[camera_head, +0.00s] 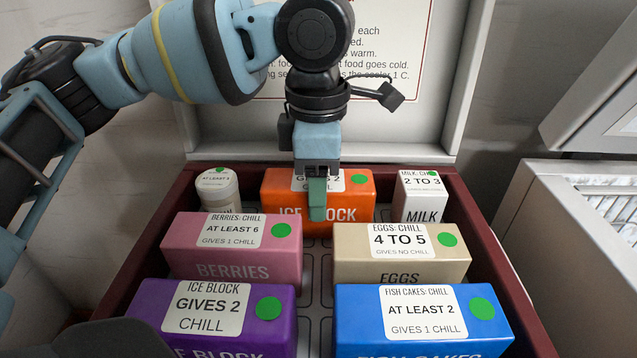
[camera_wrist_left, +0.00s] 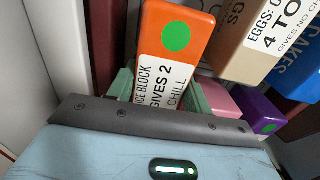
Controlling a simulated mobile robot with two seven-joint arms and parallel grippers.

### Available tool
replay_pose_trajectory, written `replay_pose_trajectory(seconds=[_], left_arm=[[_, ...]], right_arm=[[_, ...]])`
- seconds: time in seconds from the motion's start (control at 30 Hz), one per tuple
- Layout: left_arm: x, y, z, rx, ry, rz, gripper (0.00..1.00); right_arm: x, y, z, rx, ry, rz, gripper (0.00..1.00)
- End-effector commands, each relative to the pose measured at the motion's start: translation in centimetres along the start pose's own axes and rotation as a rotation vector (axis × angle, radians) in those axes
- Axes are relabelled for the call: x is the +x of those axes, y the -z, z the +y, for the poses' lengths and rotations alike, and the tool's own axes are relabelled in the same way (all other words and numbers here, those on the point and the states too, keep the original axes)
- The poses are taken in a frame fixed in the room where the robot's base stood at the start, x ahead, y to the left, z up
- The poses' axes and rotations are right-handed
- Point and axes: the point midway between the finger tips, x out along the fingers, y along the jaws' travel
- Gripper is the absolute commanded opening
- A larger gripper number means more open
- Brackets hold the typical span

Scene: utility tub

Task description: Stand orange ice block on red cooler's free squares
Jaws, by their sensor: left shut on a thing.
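The orange ice block (camera_head: 350,188) is at the back middle of the red cooler (camera_head: 497,247), between the white tub and the milk. Its label reads GIVES 2 CHILL, with a green dot. My left gripper (camera_head: 317,200) reaches down from above and is shut on it. In the left wrist view, the orange ice block (camera_wrist_left: 182,42) sits between the green finger pads of the left gripper (camera_wrist_left: 160,95). The block's base is hidden, so I cannot tell whether it touches the cooler floor. My right gripper is not in view.
In the cooler are a white tub (camera_head: 217,190), milk (camera_head: 418,198), pink berries (camera_head: 230,250), beige eggs (camera_head: 403,252), a purple ice block (camera_head: 210,312) and blue fish cakes (camera_head: 420,322). A narrow strip of gridded floor (camera_head: 318,265) shows between the two columns. The lid stands open behind.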

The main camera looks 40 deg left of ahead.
Motion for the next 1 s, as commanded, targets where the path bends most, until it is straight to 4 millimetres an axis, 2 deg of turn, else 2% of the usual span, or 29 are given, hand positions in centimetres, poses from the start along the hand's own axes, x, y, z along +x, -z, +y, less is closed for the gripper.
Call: replay_pose_trajectory(seconds=[0.07, 0.1, 0.27, 0.67, 0.77, 1.0], left_arm=[[0.0, 0.0, 0.0, 0.000, -0.001, -0.002, 0.11], [0.2, 0.0, 0.0, 0.000, 0.000, 0.000, 0.51], [0.2, 0.0, 0.0, 0.000, 0.000, 0.000, 0.72], [0.0, 0.0, 0.0, 0.000, -0.001, 0.000, 0.72], [-1.4, -0.1, 0.0, 0.000, -0.001, -0.001, 0.72], [-6.5, -0.1, -0.1, -0.001, -0.002, -0.002, 0.72]], right_arm=[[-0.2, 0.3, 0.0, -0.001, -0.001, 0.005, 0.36], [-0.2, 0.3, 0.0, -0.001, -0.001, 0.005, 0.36], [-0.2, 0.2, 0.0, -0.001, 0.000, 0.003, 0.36], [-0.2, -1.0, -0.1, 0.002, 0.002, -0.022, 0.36], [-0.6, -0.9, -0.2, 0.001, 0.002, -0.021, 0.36], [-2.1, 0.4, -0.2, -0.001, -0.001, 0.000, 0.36]])
